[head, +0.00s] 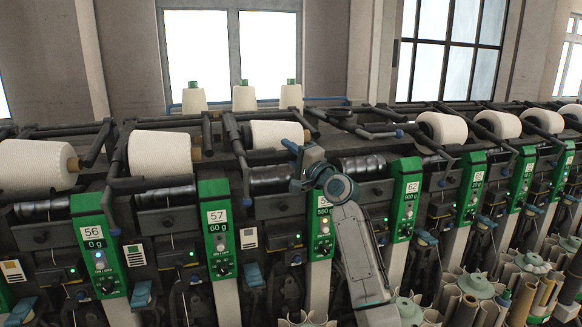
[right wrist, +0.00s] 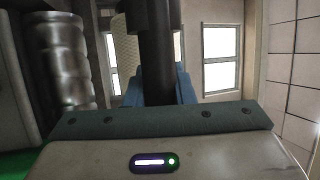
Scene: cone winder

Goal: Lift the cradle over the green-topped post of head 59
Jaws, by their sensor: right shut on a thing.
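My right gripper (head: 291,148) is at the upper left of this post, beside a white cone (head: 277,134). In the right wrist view, a dark round bar of the cradle (right wrist: 157,60) stands between the blue fingers, and the gripper is shut on it. The rest of this cradle is largely hidden in the head view. My left gripper is not in view.
Neighbouring green posts 57 (head: 217,230) and 62 (head: 405,200) stand on either side. A dark grooved drum (head: 362,166) lies right of my gripper. Several white cones sit along the row. Tubes and cones (head: 465,305) crowd the lower right.

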